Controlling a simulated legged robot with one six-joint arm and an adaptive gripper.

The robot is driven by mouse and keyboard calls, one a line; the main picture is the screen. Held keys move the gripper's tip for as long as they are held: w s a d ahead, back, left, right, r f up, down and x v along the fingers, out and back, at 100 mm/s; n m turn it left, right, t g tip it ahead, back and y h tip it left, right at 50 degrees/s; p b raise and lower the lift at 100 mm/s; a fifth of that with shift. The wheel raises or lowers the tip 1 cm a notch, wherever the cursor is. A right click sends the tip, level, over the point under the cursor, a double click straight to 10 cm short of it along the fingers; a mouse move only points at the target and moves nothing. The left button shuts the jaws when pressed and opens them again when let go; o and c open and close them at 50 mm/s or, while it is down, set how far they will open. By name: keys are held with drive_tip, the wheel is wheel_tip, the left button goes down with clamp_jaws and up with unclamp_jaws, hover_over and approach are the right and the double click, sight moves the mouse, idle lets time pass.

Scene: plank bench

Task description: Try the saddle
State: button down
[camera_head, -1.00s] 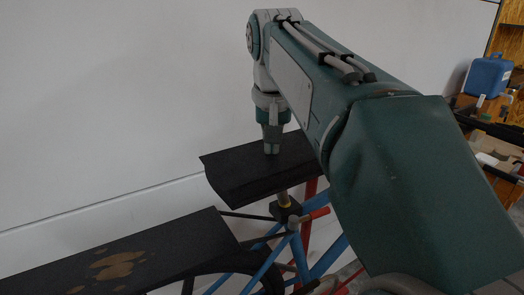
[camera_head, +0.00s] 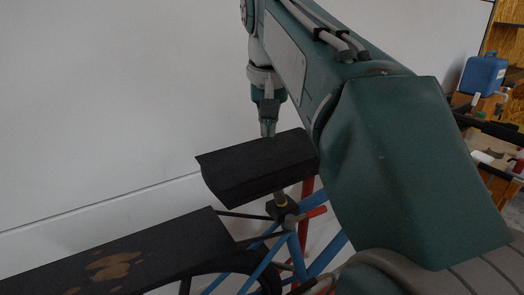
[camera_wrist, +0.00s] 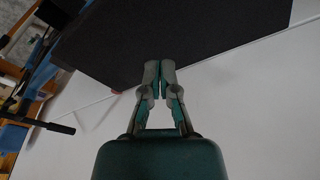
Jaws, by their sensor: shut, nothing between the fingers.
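The saddle (camera_head: 258,165) is a wide black block on a post above the blue and red bike frame (camera_head: 303,245) in the head view. My gripper (camera_head: 267,132) points down just above the saddle's back edge. Its fingers are shut with nothing between them. From this angle I cannot tell for sure whether the tips touch the saddle, but they look slightly above it. In the wrist view the gripper (camera_wrist: 159,66) is shut in front of the dark saddle top (camera_wrist: 180,35). The saddle's right end is hidden by my arm in the head view.
A long black rack (camera_head: 130,255) with brown worn patches lies at the lower left. A white wall (camera_head: 110,90) stands behind. A blue container (camera_head: 484,75) and cluttered shelving are at the far right. The space above the saddle's left side is clear.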

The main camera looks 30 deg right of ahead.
drive_tip(key=shift+r, duration=2.2)
